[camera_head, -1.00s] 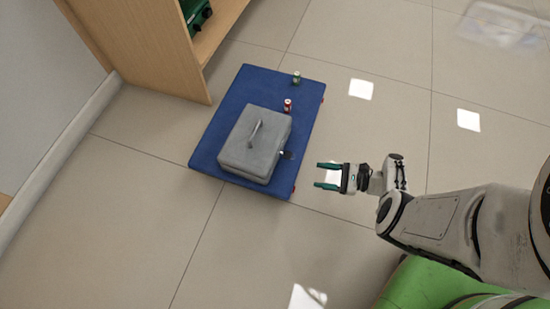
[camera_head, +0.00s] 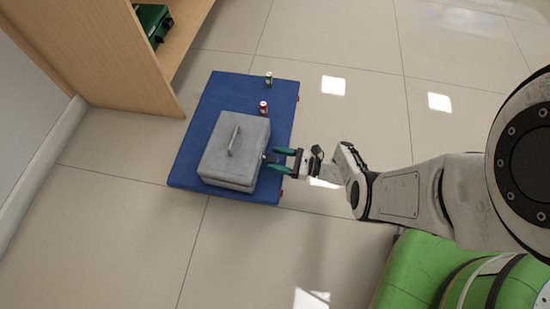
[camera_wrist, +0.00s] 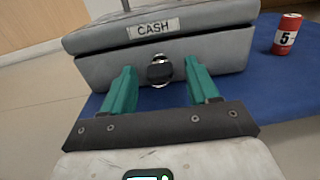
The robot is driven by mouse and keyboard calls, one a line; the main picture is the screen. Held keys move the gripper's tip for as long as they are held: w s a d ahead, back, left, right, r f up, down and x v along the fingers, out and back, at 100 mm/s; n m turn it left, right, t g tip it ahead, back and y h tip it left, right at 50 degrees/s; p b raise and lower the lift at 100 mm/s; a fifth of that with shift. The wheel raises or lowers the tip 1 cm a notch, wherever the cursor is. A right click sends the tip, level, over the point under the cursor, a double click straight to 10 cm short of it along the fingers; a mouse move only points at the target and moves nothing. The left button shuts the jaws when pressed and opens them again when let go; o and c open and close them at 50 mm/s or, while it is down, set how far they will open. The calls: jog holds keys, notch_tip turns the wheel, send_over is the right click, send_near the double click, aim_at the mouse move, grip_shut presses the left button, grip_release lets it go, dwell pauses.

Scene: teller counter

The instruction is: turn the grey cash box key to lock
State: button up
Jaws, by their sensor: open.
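The grey cash box (camera_head: 232,152) sits closed on a blue platform (camera_head: 206,112), with its handle on the lid. In the wrist view the box front (camera_wrist: 100,72) carries a CASH label. The round dark key (camera_wrist: 160,71) sits in the silver lock on that front, below the label. My gripper (camera_head: 278,160) is at the right side of the box in the head view. In the wrist view my gripper (camera_wrist: 161,84) is open, with one green finger on each side of the key. I cannot tell whether either finger touches it. The key's slot angle is unclear.
A red can (camera_head: 263,108) marked 5 and a green can (camera_head: 268,79) stand on the platform behind the box. A wooden shelf unit (camera_head: 110,60) with a green case (camera_head: 152,22) stands at the back left. The tiled floor around is clear.

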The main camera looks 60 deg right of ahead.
jog(key=shift+w+a, duration=0.2)
jog(key=shift+w, duration=0.35)
jog(key=c, duration=1)
